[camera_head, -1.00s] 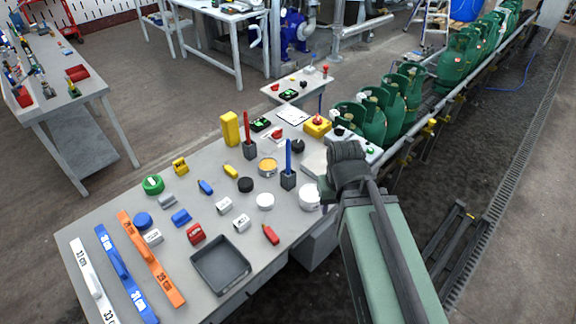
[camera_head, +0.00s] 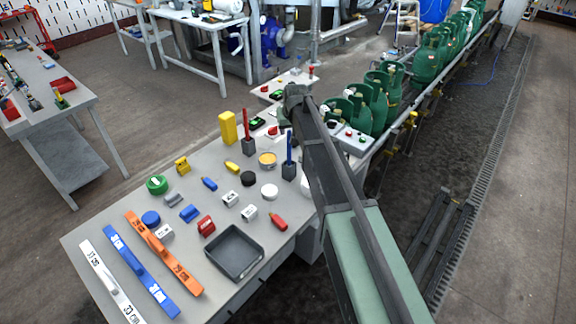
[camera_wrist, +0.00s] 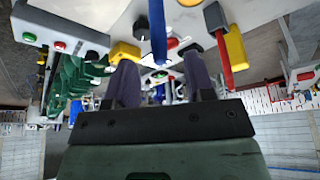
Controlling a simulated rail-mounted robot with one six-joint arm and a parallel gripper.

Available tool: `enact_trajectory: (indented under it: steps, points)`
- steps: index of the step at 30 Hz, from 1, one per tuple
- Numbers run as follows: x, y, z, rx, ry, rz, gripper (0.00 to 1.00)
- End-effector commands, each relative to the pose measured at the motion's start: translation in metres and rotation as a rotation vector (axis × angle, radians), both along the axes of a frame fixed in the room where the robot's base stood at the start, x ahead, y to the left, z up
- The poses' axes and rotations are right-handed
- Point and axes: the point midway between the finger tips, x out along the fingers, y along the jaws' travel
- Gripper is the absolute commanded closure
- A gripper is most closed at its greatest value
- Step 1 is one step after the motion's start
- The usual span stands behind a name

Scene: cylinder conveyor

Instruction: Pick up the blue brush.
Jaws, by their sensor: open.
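The blue brush (camera_head: 289,147) stands upright in a dark block-shaped holder (camera_head: 289,171) on the grey table, just left of my arm in the head view. In the wrist view, which looks upside down, the blue brush (camera_wrist: 158,35) hangs from the top edge, lined up with the gap between my fingers. My gripper (camera_wrist: 161,75) is open with nothing visibly held. Its two fingers show apart; I cannot tell how far the brush is from them. In the head view my wrist (camera_head: 297,95) is above and behind the brush, and the fingers are not clear.
A red brush (camera_head: 245,126) stands in a similar holder to the left, with a yellow block (camera_head: 228,127) beside it. Green gas cylinders (camera_head: 375,98) line the conveyor behind.

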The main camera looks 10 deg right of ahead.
Motion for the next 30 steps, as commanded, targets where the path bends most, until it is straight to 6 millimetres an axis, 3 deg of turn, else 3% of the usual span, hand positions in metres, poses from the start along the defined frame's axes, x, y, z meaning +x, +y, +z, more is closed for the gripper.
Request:
enact_trajectory:
  steps: [1, 6, 13, 21, 30]
  points:
    - [0.003, 0.000, -0.012, 0.000, 0.000, 0.000, 0.51]
    - [0.004, 0.000, -0.014, 0.000, 0.001, 0.000, 0.51]
    - [0.018, 0.001, -0.058, 0.000, 0.001, 0.000, 0.51]
    - [0.020, 0.001, -0.056, 0.000, 0.001, 0.000, 0.51]
    - [0.020, 0.001, -0.056, 0.000, 0.001, 0.000, 0.97]
